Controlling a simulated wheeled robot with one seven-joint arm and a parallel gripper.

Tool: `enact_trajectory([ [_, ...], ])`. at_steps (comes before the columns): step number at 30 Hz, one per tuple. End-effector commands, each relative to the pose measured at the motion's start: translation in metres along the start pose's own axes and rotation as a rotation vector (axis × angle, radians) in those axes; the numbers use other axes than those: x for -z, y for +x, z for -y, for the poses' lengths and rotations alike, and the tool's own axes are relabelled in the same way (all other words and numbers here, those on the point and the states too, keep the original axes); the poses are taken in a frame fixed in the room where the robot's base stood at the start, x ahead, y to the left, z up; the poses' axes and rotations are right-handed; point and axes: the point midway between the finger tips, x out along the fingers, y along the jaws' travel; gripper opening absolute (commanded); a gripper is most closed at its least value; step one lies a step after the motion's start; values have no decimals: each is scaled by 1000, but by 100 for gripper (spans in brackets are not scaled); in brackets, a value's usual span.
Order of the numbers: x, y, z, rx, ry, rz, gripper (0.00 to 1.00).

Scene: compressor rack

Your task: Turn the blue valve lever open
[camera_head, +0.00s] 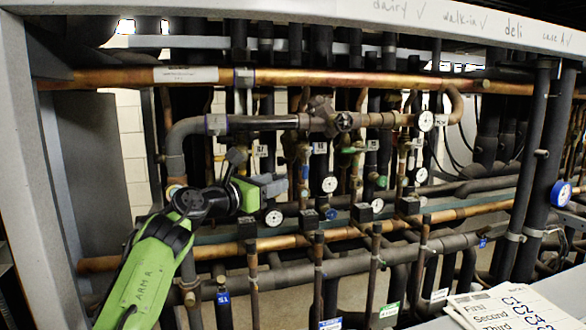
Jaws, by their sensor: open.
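No blue valve lever stands out clearly. Small blue parts show among the pipes: a blue fitting (330,213) near the centre, and a blue-green fitting (382,181) to its right. I cannot tell whether either is the lever. My gripper (282,186), at the end of my green arm, is open and reaches right in front of the pipes left of centre. It is left of both blue parts and appears empty. It is small in view, and I cannot tell its distance from the pipes behind it.
A thick copper pipe (350,79) crosses the top, with dark pipes and several gauges below. A blue-rimmed gauge (561,194) is at the right. A grey rack post (35,170) stands at the left. A paper list (500,308) lies at the lower right.

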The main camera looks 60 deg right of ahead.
Motion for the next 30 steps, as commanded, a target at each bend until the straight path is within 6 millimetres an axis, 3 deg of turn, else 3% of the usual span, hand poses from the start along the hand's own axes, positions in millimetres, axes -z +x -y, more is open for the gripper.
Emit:
enact_trajectory([
  [6,-7,58,1,3,-1,2,43],
  [12,-6,95,0,0,0,2,43],
  [23,-2,106,-1,-2,1,1,43],
  [30,-2,105,-1,-2,1,1,8],
])
